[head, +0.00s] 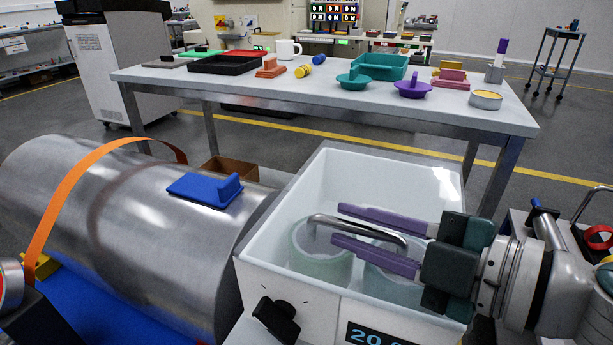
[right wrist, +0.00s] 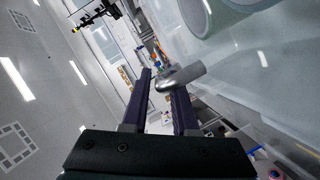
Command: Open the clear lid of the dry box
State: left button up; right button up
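The dry box (head: 295,205) is a white, open-looking box at the front right in the head view. Its clear lid hardly shows; round jars (head: 318,255) are seen inside through it. A bent metal handle (head: 322,219) crosses above the jars. My right gripper (head: 337,224) reaches in from the right, its purple fingers apart on either side of the handle. In the right wrist view the handle (right wrist: 183,76) lies at the gap between the fingers and overlaps one; I cannot tell whether they touch it. My left gripper is not in view.
A big metal cylinder (head: 140,215) with an orange strap lies left of the box, a blue block (head: 205,189) on top. A black knob (head: 277,318) sticks out of the box front. Behind stands a table (head: 330,97) with trays and small parts.

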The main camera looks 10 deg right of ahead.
jog(key=shift+w+a+f, duration=0.1)
jog(key=shift+w+a, duration=0.15)
jog(key=shift+w, duration=0.1)
jog(key=shift+c, duration=0.2)
grip_shut()
dwell(1.0)
